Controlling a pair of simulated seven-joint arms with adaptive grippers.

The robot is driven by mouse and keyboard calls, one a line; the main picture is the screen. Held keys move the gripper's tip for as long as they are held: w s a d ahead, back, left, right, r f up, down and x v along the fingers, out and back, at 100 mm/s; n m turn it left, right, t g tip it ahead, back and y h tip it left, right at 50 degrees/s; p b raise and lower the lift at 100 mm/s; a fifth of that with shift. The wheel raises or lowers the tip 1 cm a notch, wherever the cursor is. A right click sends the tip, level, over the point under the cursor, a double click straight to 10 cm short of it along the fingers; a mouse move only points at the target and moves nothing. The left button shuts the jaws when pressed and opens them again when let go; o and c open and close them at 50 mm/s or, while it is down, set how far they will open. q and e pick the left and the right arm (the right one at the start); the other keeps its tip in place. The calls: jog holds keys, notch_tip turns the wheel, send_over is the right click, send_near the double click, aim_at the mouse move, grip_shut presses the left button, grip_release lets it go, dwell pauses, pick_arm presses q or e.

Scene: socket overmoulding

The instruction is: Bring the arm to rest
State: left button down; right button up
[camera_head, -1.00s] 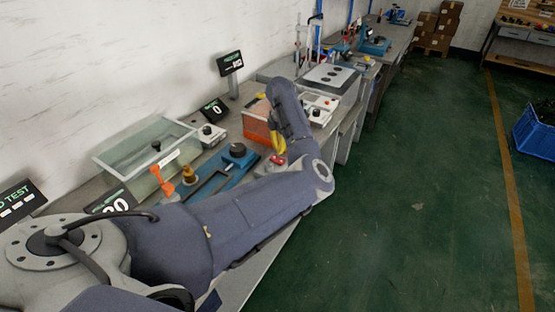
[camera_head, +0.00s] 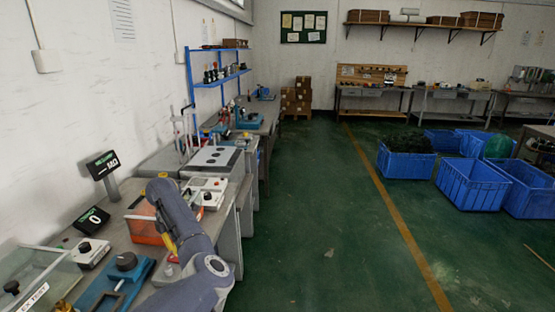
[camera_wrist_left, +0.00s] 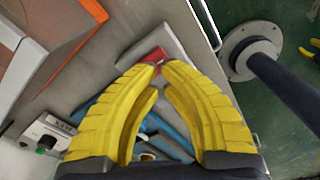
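My left arm (camera_head: 198,258) reaches in from the bottom in the head view, over the front of the workbench. My left gripper shows there only as a bit of yellow beside the forearm, its fingertips hidden. In the left wrist view, the yellow fingers of the left gripper (camera_wrist_left: 159,68) curve together with their tips about touching, and nothing is seen held. Beyond the tips is a red-topped grey block (camera_wrist_left: 153,50) on the bench; the gripper appears to be above it. My right gripper is in neither view.
An orange-sided box (camera_head: 142,222) stands close to the arm. A blue fixture (camera_head: 112,285), a clear-lidded case (camera_head: 38,275) and white control boxes (camera_head: 205,193) share the bench. Green floor (camera_head: 320,230) is clear to the right, with blue crates (camera_head: 475,185) farther off.

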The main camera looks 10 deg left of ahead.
pick_arm(q)
jog(key=shift+f, duration=1.95)
jog(key=shift+r, duration=0.1)
notch_tip(320, 180, up, 6)
jog(key=shift+r, duration=0.1)
jog(key=shift+s+f, duration=0.1)
jog(key=shift+f, duration=0.15)
notch_tip(320, 180, down, 6)
jog(key=shift+r, duration=1.4)
